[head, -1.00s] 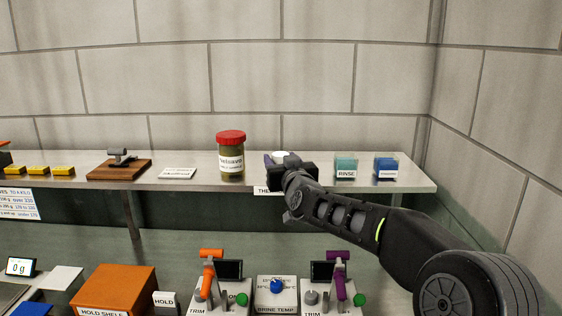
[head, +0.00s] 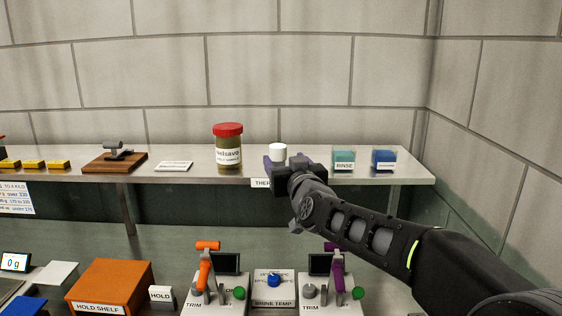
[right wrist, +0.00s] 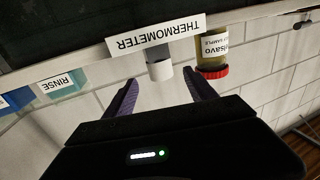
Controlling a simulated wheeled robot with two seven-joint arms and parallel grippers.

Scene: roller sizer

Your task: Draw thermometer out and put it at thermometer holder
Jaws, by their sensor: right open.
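A small upright cylinder with a grey body and a white top (right wrist: 160,68) stands at the THERMOMETER label (right wrist: 155,36) on the shelf. In the head view its white top (head: 278,152) shows just above my gripper. I cannot tell how much of it is thermometer and how much is holder. My right gripper (head: 283,164) is at the shelf's front edge. In the right wrist view its purple fingers (right wrist: 160,84) are open and empty, with the white-topped cylinder between and just beyond the tips. My left gripper is not in view.
A red-lidded jar (head: 228,150) stands left of my gripper; teal RINSE (head: 344,160) and blue (head: 385,161) containers stand to the right. Below are the BRINE TEMP box (head: 274,290) with a blue knob, lever units on both sides, and an orange HOLD SHELF box (head: 112,285).

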